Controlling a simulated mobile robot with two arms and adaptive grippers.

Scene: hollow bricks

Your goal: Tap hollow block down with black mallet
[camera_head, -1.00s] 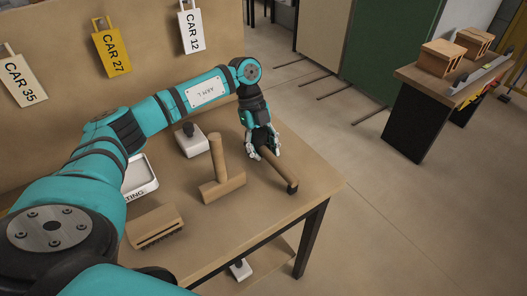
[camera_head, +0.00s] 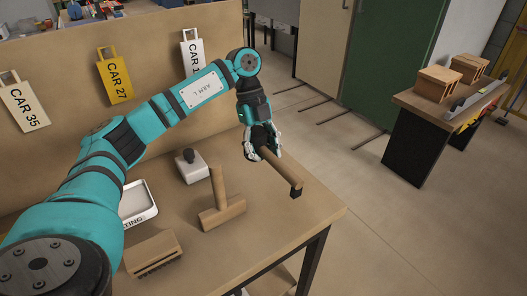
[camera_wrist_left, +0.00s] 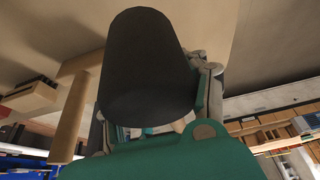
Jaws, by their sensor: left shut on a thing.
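My left gripper (camera_head: 264,146) is shut on the black mallet. The mallet's brown handle (camera_head: 282,172) points down and right from the fingers and ends in a black tip, near the workbench's right edge. A dark part, seemingly its head, shows between the fingers. In the left wrist view a large black rounded form (camera_wrist_left: 145,65), seemingly the mallet head, fills the middle and hides much of the fingers. Two orange-brown hollow blocks, a nearer one (camera_head: 437,83) and a farther one (camera_head: 469,68), stand on another table at the right, far from the gripper. My right gripper is not in view.
On the workbench (camera_head: 285,225) are a wooden mallet (camera_head: 222,214), a brush (camera_head: 152,252), a white tray (camera_head: 140,213) and a white block with a black knob (camera_head: 190,167). A grey metal bar (camera_head: 475,98) lies along the far table (camera_head: 413,100). Open floor separates the tables.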

